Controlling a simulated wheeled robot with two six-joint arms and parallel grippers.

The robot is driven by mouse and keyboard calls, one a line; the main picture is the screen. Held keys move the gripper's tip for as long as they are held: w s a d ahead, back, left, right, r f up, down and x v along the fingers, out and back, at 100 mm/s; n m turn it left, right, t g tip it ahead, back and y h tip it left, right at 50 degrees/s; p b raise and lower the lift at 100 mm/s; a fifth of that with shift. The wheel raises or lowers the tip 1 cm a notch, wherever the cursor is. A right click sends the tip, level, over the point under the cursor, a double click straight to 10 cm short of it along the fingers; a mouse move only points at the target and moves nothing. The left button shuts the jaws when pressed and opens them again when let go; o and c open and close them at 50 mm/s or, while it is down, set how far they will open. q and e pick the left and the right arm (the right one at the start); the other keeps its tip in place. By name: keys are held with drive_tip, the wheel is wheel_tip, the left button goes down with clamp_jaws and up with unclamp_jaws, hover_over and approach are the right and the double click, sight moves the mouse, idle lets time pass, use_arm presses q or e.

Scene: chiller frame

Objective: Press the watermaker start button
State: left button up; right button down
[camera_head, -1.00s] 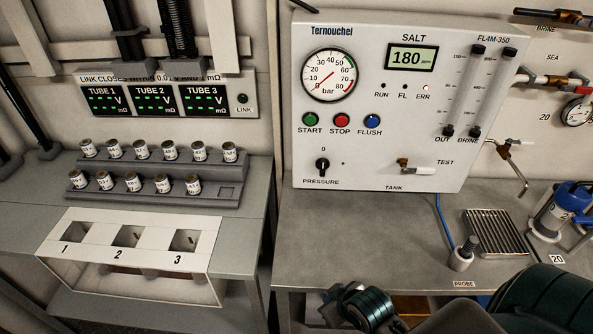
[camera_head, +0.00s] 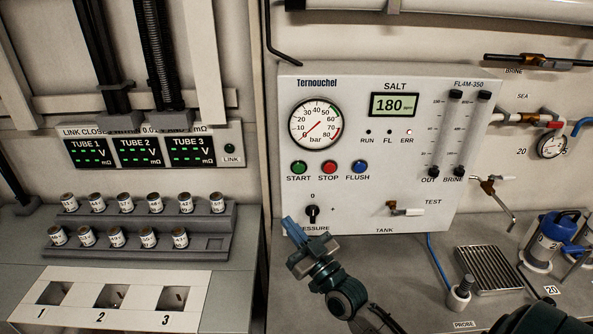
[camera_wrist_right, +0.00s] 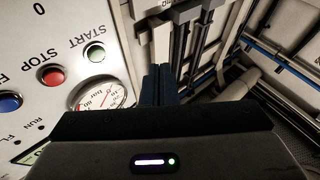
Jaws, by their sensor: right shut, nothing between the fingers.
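The watermaker panel (camera_head: 432,215) is a white box with a pressure gauge and a display reading 180. Its green START button (camera_head: 299,167) is at the left of a row, beside the red STOP button (camera_head: 329,167) and the blue FLUSH button (camera_head: 357,167). My right gripper (camera_head: 289,224) is shut and empty, below the START button and left of the pressure knob (camera_head: 312,213), apart from the button. In the right wrist view the START button (camera_wrist_right: 96,53) is left of the gripper's fingers (camera_wrist_right: 160,84). My left gripper is not in view.
Two rows of small cans stand on a stepped rack (camera_head: 205,226) to the left, with a white tray with three slots (camera_head: 85,297) in front.

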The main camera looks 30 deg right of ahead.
sight(299, 168)
drive_tip(key=d+r+m+t+h, duration=0.2)
drive_tip(key=d+r+t+h, duration=0.1)
drive_tip(key=r, duration=0.2)
drive_tip(key=shift+w+d, duration=0.15)
drive_tip(key=shift+w+d+b, duration=0.55)
drive_tip(key=shift+w+d, duration=0.2)
drive_tip(key=shift+w, duration=0.5)
drive_tip(key=shift+w+d+b, duration=0.5)
drive_tip(key=shift+w+d, duration=0.3)
drive_tip(key=shift+w, duration=0.5)
drive_tip(key=shift+w+d+b, duration=0.55)
drive_tip(key=shift+w+d, duration=0.2)
drive_tip(key=shift+w, duration=0.5)
drive_tip(key=shift+r, duration=0.1)
drive_tip(key=shift+w+d, duration=0.2)
drive_tip(key=shift+w, duration=0.15)
